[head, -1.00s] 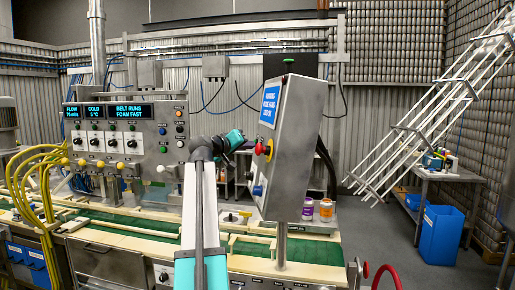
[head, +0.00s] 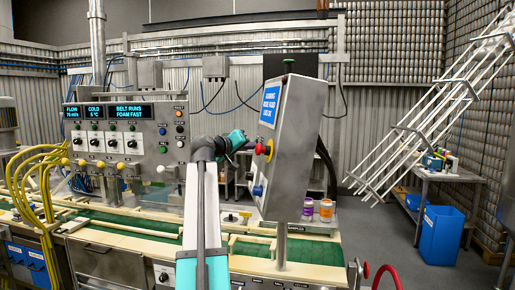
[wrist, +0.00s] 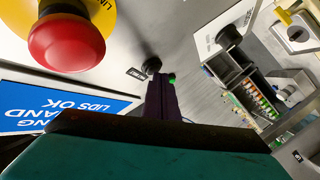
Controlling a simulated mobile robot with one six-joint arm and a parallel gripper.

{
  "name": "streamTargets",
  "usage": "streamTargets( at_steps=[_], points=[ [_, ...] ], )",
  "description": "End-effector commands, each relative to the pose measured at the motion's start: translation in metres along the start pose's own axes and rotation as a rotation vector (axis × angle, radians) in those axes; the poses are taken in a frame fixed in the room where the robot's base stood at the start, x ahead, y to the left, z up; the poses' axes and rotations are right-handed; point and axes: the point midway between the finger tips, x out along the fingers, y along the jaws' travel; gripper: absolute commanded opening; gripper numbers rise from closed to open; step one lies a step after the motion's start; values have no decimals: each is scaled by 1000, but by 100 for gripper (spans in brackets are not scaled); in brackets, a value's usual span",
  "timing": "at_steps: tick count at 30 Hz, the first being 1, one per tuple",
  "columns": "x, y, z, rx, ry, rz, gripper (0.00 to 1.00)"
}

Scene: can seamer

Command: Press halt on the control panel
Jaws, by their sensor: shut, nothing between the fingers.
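The grey control box (head: 297,150) stands tilted on a post right of my arm, with a blue sign (head: 270,105) on its face. A red mushroom button on a yellow collar (head: 268,149) sits below the sign, with a blue button (head: 258,190) lower down. In the wrist view the red button (wrist: 67,42) is large at upper left. A small black round control (wrist: 151,65) with a dark label beside it lies just beyond my fingertips. My gripper (head: 252,146) is shut and empty, close to the box face; I cannot tell if it touches. No halt label is readable.
A larger panel (head: 145,140) with displays, knobs and several coloured buttons stands at left behind the green conveyor (head: 150,223). Purple and orange jars (head: 326,210) stand right of the box post. A blue bin (head: 440,235) and side table are at right, with open floor between.

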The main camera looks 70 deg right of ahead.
Motion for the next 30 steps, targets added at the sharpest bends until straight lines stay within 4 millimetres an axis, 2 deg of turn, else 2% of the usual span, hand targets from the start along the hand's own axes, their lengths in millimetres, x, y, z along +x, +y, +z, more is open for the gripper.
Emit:
streamTargets(
  at_steps=[20, 30],
  points=[
    [2, 1, 2, 0, -1, 1, 0],
    [-6, -5, -4, 0, 0, 0, 0]
  ],
)
